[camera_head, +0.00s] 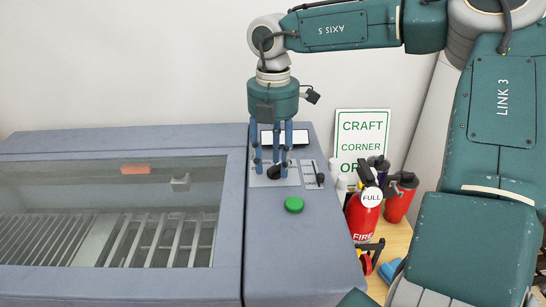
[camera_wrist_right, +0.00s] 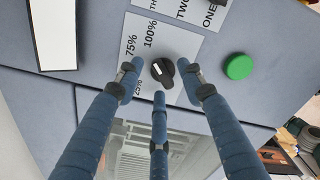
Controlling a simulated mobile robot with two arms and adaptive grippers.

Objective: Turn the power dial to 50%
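The power dial (camera_head: 274,172) is a black knob on a white label plate on the machine's grey-blue top. In the right wrist view the dial (camera_wrist_right: 164,71) has a white mark on its left side. The labels 25%, 75% and 100% show around it; no 50% label is visible, and a finger covers the plate at the left. My right gripper (camera_head: 271,163) points down over the dial. Its three blue fingers (camera_wrist_right: 160,84) are spread around the knob, open. The right finger's tip is very close to the knob; I cannot tell whether it touches. My left gripper is not in view.
A green button (camera_head: 294,205) and a second black control (camera_head: 320,178) sit near the dial. A white display (camera_head: 300,137) is behind the fingers. A windowed lid (camera_head: 110,205) is at left.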

